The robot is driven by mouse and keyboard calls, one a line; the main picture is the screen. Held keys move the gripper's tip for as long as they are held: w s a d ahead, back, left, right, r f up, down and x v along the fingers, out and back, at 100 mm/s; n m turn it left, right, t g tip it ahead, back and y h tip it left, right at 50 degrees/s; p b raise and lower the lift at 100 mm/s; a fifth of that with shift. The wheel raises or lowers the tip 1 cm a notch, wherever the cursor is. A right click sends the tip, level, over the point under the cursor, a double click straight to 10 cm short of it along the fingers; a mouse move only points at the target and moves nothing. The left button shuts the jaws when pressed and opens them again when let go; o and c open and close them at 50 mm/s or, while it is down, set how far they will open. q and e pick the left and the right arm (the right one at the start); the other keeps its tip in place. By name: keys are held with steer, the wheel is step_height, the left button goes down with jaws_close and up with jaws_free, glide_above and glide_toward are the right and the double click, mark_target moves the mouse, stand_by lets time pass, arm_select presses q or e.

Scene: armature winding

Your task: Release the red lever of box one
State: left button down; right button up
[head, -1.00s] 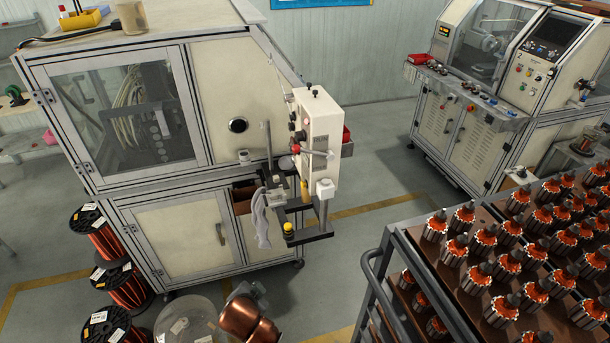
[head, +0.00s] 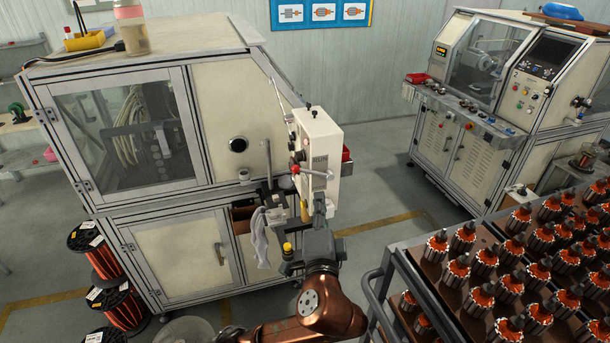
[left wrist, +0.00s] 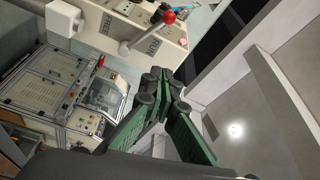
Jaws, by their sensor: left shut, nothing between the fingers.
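The white control box (head: 322,150) hangs on the near side corner of the large cream machine. Its lever has a red knob (head: 294,169) and a metal rod running across the box's lower front. In the left wrist view the red knob (left wrist: 169,17) and its rod lie at the top, beyond the fingers. My left gripper (head: 319,203) is just below the control box, pointing up at it. In the left wrist view its green fingers (left wrist: 158,78) are shut and empty, apart from the lever. My right gripper is not in view.
A rack of copper-wound armatures (head: 480,270) stands at the right. Wire spools (head: 115,305) stand at the lower left. A second machine (head: 470,110) is at the back right.

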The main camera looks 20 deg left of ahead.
arm_select(q)
steer(key=p, duration=0.2)
glide_toward(317, 174)
steer(key=w+a+r, duration=0.2)
steer(key=w+r, duration=0.3)
steer(key=a, duration=0.2)
steer(key=a+f, duration=0.1)
steer(key=shift+s+f, duration=0.15)
steer(key=shift+s, duration=0.15)
